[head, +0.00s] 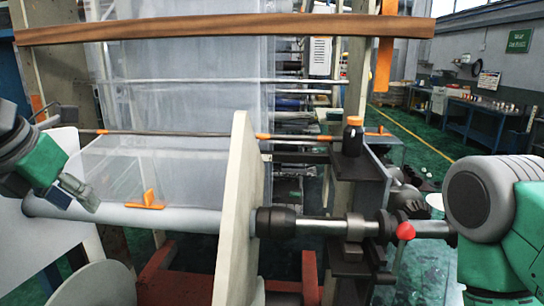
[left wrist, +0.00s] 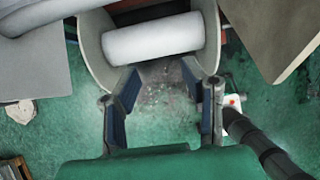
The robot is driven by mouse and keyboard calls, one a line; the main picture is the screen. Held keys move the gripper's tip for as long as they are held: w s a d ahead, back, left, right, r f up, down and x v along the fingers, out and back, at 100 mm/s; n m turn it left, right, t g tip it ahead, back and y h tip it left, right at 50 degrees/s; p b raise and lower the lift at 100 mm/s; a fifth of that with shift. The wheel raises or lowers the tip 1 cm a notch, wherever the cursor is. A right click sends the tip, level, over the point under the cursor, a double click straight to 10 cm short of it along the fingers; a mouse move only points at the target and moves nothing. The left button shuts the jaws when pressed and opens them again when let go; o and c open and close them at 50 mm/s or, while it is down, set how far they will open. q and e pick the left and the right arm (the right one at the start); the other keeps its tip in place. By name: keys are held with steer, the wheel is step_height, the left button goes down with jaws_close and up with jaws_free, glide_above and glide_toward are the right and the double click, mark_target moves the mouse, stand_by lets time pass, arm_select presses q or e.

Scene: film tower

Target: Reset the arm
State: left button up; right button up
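My left gripper (head: 78,192) is at the left of the head view, on its green and grey arm, beside the left end of the film roll. In the left wrist view its two blue-padded fingers (left wrist: 160,84) stand apart with nothing between them. Part of my right arm (head: 500,205) shows at the right edge of the head view, a grey joint and green link. Its gripper is out of the frame. The film tower's clear film (head: 185,75) hangs down to a pale roller (head: 180,219). An orange clip-like piece (head: 147,201) rests on this roller.
A pale upright plate (head: 237,200) stands beside the roller's right end. A shaft (head: 320,227) with a red knob (head: 405,231) runs right toward my right arm. A dark bottle with an orange cap (head: 352,137) stands on a bracket. Green floor (head: 425,150) is open behind.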

arm_select(q)
step_height(320, 180, down, 32)
steer(key=s+m+y+b, duration=0.2)
steer(key=m+y+b, duration=0.3)
steer(key=m, duration=1.1)
steer(key=s+d+f+m+g+h+b, duration=0.1)
steer(key=s+f+m+g+h+b, duration=0.1)
steer(key=s+f+m, duration=0.8)
steer(key=s+d+f+m+g+h+b, duration=0.2)
steer(key=s+f+m+g+b, duration=0.1)
steer(key=s+f+m, duration=0.6)
steer(key=s+f+b, duration=0.1)
steer(key=s+f, duration=0.3)
steer(key=shift+d+f+m+b, duration=0.3)
steer(key=shift+f+m, duration=0.05)
steer(key=shift+m, duration=0.05)
arm_select(e)
step_height(320, 180, down, 12)
steer(key=shift+s+d+r, duration=0.15)
steer(key=shift+s+r, duration=0.05)
steer(key=shift+s, duration=0.2)
arm_select(q)
steer(key=shift+w+d, duration=0.1)
steer(key=shift+w, duration=0.1)
arm_select(e)
steer(key=shift+d, duration=0.1)
steer(key=shift+s, duration=0.1)
